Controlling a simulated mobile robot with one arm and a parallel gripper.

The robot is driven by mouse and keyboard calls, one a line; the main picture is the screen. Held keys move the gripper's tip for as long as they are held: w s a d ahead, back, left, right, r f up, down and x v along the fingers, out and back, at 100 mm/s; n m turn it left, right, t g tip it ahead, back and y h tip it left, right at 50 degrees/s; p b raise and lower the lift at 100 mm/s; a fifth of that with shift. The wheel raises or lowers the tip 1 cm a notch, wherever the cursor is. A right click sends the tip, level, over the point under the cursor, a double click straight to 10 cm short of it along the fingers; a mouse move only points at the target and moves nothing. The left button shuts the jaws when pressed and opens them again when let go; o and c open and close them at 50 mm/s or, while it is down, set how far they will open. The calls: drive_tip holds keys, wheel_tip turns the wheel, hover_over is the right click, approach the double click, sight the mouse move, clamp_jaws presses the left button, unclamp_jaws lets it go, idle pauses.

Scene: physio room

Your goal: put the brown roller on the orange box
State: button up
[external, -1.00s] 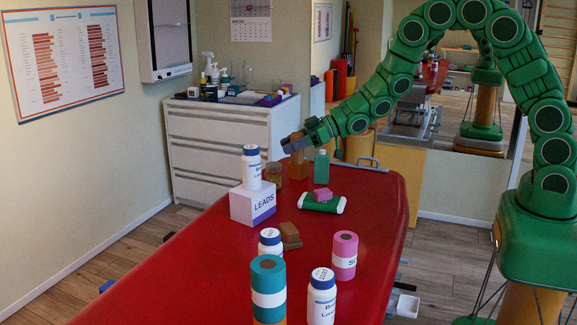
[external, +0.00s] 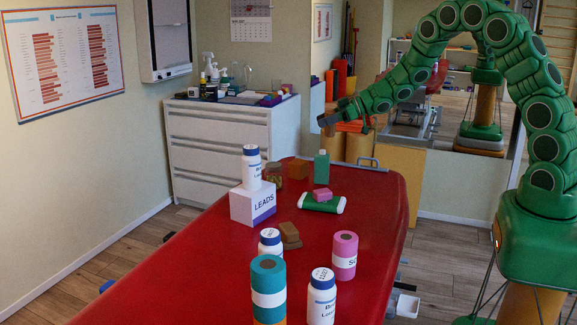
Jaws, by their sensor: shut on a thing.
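My gripper (external: 328,118) is above the far end of the red table, up and to the right of the orange box. It is shut on the brown roller (external: 328,129), which is small and hard to tell from the tan shapes behind it. The orange box (external: 298,170) stands on the far part of the table, between a jar and a green bottle. Its top is bare, and my gripper is clear of it.
Around the box are the jar (external: 271,174) and the green bottle (external: 321,167). Nearer are a white LEADS box (external: 250,207) with a bottle on it, a green pack (external: 322,205) with a pink block, a brown block (external: 290,240), a pink roll (external: 344,255) and a teal roll (external: 268,280).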

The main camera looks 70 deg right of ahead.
drive_tip(key=shift+d, duration=0.3)
drive_tip(key=shift+w+d, duration=0.1)
drive_tip(key=shift+d, duration=0.05)
drive_tip(key=shift+w+d+f, duration=0.6)
drive_tip(key=shift+w+f, duration=0.95)
drive_tip(key=shift+w, duration=0.55)
drive_tip(key=shift+w+d+f, duration=0.55)
drive_tip(key=shift+w+f, duration=0.95)
drive_tip(key=shift+w, duration=0.65)
drive_tip(key=shift+w+d+f, duration=0.6)
drive_tip(key=shift+w+f, duration=0.95)
drive_tip(key=shift+w, duration=0.55)
drive_tip(key=shift+w+f, duration=0.2)
drive_tip(key=shift+f, duration=1.7)
drive_tip(key=shift+d, duration=0.1)
drive_tip(key=o, duration=1)
drive_tip(key=shift+o, duration=0.2)
